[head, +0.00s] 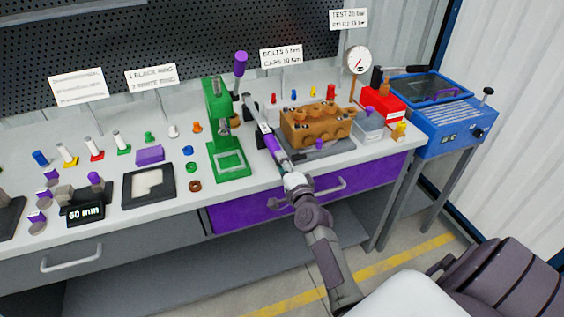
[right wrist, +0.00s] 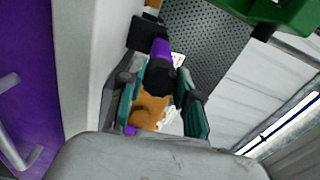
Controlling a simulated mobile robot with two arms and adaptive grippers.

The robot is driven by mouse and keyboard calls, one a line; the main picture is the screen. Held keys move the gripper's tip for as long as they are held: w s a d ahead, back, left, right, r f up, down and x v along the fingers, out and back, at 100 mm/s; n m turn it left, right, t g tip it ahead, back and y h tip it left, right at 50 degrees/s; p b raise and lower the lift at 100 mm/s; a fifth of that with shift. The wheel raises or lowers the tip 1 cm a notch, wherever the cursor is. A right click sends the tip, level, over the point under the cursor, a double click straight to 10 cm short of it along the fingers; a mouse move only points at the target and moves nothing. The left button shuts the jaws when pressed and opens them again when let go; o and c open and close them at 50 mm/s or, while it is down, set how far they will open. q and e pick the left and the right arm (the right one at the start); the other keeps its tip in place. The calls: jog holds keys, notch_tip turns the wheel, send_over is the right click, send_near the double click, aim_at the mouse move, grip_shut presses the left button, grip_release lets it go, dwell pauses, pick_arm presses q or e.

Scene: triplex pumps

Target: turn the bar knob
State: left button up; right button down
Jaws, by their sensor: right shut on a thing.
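My right gripper (head: 284,160) reaches over the front edge of the bench, left of the brown pump body (head: 318,121). It is shut on a long tool with a purple grip (head: 272,142). In the right wrist view the purple grip (right wrist: 160,50), with black parts, shows beyond the two green-lined fingers (right wrist: 163,108). The fingers hide the exact contact. A small dark knob (head: 478,133) shows on the front of the blue machine at the right, apart from the gripper. I cannot tell which part is the bar knob. My left gripper is not in view.
A green press (head: 224,130) stands left of the tool. Several small coloured parts and a black tray (head: 149,186) fill the left bench. The floor in front is clear.

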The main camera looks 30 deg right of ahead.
jog(key=shift+m, duration=0.8)
jog(key=c, duration=0.8)
grip_release()
jog(key=v, duration=1.2)
jog(key=shift+f, duration=0.15)
